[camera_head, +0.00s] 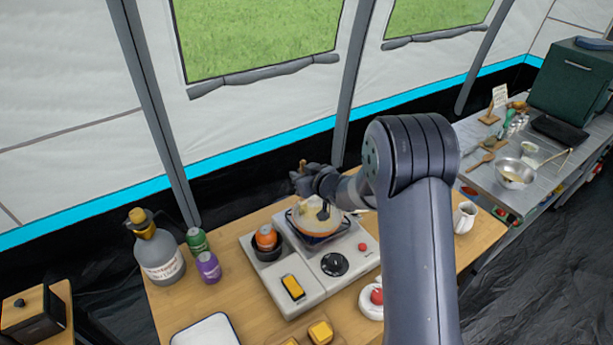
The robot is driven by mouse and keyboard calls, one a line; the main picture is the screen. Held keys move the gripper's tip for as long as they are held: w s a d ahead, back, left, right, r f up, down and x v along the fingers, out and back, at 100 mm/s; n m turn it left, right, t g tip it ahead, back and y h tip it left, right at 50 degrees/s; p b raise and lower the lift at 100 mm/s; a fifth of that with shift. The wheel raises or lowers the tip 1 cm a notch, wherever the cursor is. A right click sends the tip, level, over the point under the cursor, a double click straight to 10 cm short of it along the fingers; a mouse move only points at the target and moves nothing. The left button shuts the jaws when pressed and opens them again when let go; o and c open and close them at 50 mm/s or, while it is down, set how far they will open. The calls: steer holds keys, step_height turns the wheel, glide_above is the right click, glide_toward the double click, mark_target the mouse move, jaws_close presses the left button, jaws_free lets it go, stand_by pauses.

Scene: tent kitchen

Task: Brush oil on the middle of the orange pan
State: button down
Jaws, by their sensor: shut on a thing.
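The orange pan (312,228) sits on the burner of a light grey camping stove (312,278). Its inside looks pale with an orange rim, and my arm hides part of its right side. My gripper (303,182) is above the back left of the pan, shut on the brush (303,165). A short brown handle end sticks up above the fingers. The lower part of the brush is hard to make out. A small dark shape shows over the pan's middle, and I cannot tell whether it is the bristles or whether it touches the pan.
An orange can (266,237) stands in a dark holder on the stove's left. Green (197,241) and purple (208,267) cans and a large grey bottle (158,252) stand further left. A white tray (207,331) lies in front. A cream jug (465,217) stands right.

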steer(key=shift+r, duration=0.1)
steer(key=shift+r+p, duration=1.95)
steer(key=shift+r, duration=0.95)
steer(key=shift+r, duration=0.1)
steer(key=shift+r, duration=1.4)
steer(key=shift+s, duration=0.1)
steer(key=s+f+b, duration=0.4)
steer(key=f+b, duration=0.3)
steer(key=shift+d, duration=0.2)
steer(key=shift+f+b, duration=0.85)
steer(key=shift+f, duration=0.25)
